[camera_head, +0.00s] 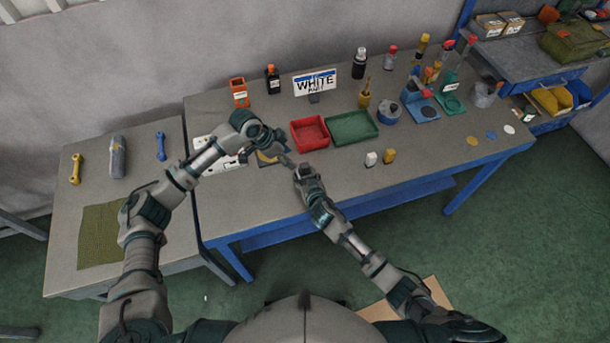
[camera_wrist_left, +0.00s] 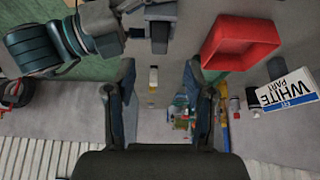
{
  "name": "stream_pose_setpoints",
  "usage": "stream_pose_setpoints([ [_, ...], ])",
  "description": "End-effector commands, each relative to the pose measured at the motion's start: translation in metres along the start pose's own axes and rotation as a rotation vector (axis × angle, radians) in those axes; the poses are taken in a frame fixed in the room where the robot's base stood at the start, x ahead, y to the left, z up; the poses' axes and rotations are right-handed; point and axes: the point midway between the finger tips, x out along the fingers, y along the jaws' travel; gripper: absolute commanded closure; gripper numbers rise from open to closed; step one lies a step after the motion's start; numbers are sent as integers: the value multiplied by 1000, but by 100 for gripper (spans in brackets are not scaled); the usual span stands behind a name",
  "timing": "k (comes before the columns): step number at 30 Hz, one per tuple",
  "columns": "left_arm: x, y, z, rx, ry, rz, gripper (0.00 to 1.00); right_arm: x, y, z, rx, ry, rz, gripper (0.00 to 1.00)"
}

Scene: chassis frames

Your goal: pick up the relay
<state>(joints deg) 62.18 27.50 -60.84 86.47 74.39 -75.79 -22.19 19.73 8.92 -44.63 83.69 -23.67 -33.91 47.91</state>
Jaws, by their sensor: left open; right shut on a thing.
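My left gripper (camera_head: 286,158) is open over the table, left of my right gripper; its two fingers frame a gap in the left wrist view (camera_wrist_left: 160,80). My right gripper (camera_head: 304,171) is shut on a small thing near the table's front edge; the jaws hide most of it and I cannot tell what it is. It shows at the top of the left wrist view (camera_wrist_left: 160,34). A small white block (camera_head: 371,159) and a small yellow block (camera_head: 389,156) stand upright on the table to the right. I cannot tell for sure which thing is the relay.
A red tray (camera_head: 297,146) and a green tray (camera_head: 331,137) lie behind my grippers, with a WHITE PART sign (camera_head: 315,84) beyond. A white panel (camera_head: 228,158) lies by my left forearm. Bottles and tools crowd the back right. The front right table is mostly clear.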

Motion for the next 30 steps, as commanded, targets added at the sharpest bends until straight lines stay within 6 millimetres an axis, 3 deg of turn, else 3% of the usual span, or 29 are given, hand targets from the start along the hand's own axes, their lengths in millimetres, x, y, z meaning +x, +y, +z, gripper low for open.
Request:
stream_pose_setpoints([
  [5,3,-1,-9,-139,-45,-16,38,0,0,1,0,-2,0,80],
  [21,0,8,-59,-1287,-274,-398,38,0,0,2,0,-3,1,80],
  [26,-3,11,-64,-1442,-274,-479,38,0,0,2,0,-3,1,80],
  [30,9,10,-57,-1485,-276,-502,38,0,0,2,0,-3,1,80],
])
